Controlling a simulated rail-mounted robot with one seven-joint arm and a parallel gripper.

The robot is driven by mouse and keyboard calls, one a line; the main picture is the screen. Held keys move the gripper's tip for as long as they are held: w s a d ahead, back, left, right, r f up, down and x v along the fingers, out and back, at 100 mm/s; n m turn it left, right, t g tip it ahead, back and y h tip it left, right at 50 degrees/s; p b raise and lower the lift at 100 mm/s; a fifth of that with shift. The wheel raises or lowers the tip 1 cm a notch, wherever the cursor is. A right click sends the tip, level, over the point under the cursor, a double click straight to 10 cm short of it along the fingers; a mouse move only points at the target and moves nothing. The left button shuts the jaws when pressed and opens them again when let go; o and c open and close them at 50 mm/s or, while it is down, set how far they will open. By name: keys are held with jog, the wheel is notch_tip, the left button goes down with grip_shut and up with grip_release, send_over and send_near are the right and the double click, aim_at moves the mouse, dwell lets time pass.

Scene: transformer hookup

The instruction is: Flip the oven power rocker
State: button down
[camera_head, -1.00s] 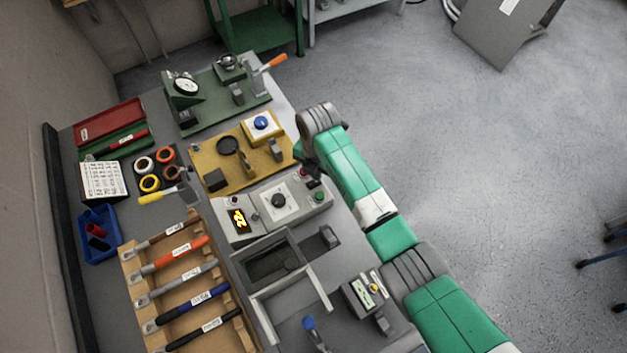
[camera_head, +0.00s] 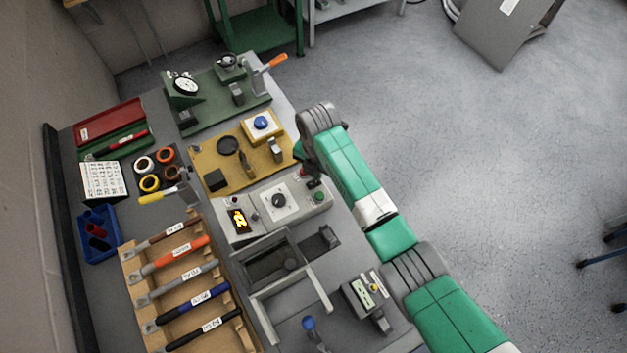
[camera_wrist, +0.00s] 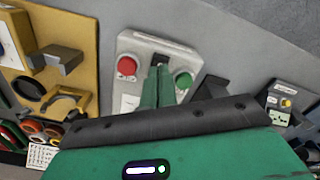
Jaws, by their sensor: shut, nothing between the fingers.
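The oven control box (camera_head: 255,222) is a light grey panel with a dial (camera_head: 279,201) and a lit orange display (camera_head: 238,220). In the wrist view its end (camera_wrist: 128,43) shows a red button (camera_wrist: 127,66), a green button (camera_wrist: 184,80) and a small black rocker (camera_wrist: 159,59) between them. My gripper (camera_wrist: 160,68) is shut and empty, with its green fingertips just below the rocker in the picture. They overlap its lower edge; I cannot tell whether they touch it. In the head view my wrist partly hides this end of the panel.
The yellow fixture plate (camera_head: 210,160) with a blue button (camera_head: 261,123) lies beside the box. An open grey tray (camera_head: 252,268) and a small meter block (camera_head: 362,293) are on the other side. A wooden rack (camera_head: 135,270) of labelled tools stands left.

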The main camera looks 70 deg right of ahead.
jog(key=shift+f+b, duration=0.55)
jog(key=shift+f, duration=0.4)
dwell(0.5)
notch_tip(320, 180, up, 7)
jog(key=p, duration=0.7)
jog(key=shift+r, duration=0.15)
